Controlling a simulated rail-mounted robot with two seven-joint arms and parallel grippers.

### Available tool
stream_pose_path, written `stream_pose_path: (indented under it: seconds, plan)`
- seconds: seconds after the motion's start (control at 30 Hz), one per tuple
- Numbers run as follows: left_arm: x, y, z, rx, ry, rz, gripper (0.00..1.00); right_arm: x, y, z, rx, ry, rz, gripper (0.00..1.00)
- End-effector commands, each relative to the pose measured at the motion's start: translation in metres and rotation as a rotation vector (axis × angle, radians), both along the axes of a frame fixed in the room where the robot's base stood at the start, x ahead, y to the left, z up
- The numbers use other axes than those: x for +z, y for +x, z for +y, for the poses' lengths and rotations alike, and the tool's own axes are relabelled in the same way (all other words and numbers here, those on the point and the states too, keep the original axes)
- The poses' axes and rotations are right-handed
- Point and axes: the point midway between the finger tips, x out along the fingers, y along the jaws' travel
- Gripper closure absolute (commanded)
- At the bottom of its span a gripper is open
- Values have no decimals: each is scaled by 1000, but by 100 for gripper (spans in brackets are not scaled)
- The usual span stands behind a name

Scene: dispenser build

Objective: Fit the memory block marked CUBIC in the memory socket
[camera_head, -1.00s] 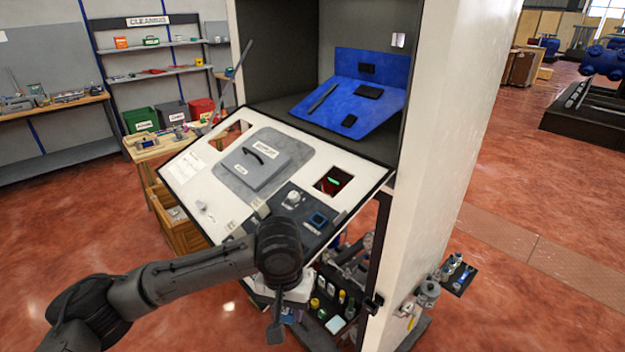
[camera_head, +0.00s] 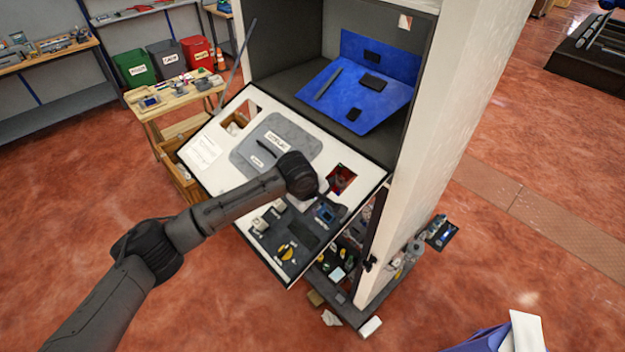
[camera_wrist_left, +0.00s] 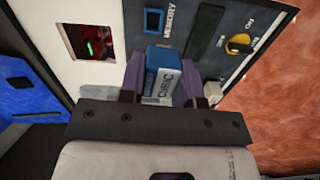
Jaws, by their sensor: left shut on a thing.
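In the left wrist view, my left gripper (camera_wrist_left: 162,80) is shut on a blue block (camera_wrist_left: 164,62) with a white label reading CUBIC. The block stands between the purple fingers, apart from the panel as far as I can tell. The blue-framed memory socket (camera_wrist_left: 154,20) lies just beyond the block on the dark panel section, beside printed lettering. In the head view, the socket (camera_head: 325,213) shows just below my left wrist, and the gripper's fingers and the block are mostly hidden by the arm. My right gripper is not in view.
The sloping white panel (camera_head: 205,150) carries a square cut-out (camera_head: 341,179), a grey plate (camera_head: 255,148) and a yellow knob (camera_wrist_left: 238,44). A blue board (camera_head: 350,95) leans in the cabinet above. The white cabinet wall (camera_head: 450,110) stands to the right.

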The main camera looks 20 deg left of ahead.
Motion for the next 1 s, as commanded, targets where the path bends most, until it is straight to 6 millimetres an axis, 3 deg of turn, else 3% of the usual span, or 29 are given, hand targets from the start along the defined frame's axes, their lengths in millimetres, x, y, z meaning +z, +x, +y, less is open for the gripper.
stream_pose_path:
  seconds: [0.03, 0.27, 0.83, 1.0]
  plan:
    - [7, 2, 1, 16, -3, -5, 97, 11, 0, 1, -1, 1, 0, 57]
    - [5, 7, 2, 54, -9, -17, 97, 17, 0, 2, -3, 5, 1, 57]
    - [-41, 23, -5, 55, -8, -17, 97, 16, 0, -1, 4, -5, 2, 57]
    - [-59, 28, -7, 55, -7, -20, 97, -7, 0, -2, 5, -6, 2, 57]
